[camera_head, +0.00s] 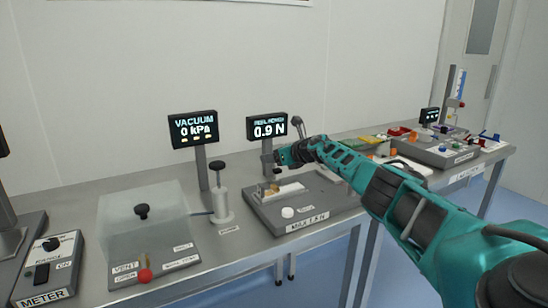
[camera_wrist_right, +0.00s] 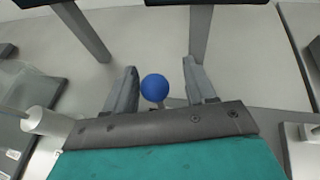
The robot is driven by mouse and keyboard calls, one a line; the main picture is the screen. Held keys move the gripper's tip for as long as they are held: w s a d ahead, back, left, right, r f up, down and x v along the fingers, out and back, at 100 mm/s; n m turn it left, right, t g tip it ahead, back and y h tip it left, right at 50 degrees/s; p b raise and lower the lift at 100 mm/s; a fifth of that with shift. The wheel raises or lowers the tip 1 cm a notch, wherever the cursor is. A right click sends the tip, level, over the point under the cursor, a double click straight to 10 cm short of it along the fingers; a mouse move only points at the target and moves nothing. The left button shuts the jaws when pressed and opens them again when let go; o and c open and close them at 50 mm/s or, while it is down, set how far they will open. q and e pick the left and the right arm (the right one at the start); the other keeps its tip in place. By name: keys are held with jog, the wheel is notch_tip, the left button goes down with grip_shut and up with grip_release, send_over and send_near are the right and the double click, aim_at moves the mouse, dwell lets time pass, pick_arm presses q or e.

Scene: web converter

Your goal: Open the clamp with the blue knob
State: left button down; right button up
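The blue knob (camera_wrist_right: 155,88) is a round ball that shows between the two fingers of my right gripper (camera_wrist_right: 158,82) in the right wrist view. The knob and most of the clamp are hidden there behind the gripper and wrist. My left gripper is not in view.
A display reading 0.9 N (camera_head: 267,127) stands just behind the gripper. To the left are a white pump (camera_head: 221,203) with a black knob, a vacuum display (camera_head: 193,129) and a clear chamber box (camera_head: 145,220). More stations (camera_head: 440,152) stand at the right end.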

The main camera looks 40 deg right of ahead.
jog(key=shift+a+f, duration=0.1)
jog(key=shift+a, duration=0.05)
jog(key=shift+s+r+p, duration=0.3)
jog(key=shift+s+p, duration=0.15)
jog(key=shift+s, duration=0.15)
jog(key=v, duration=1.1)
jog(key=shift+s+p, duration=0.2)
jog(key=shift+p, duration=0.15)
jog(key=shift+r, duration=0.15)
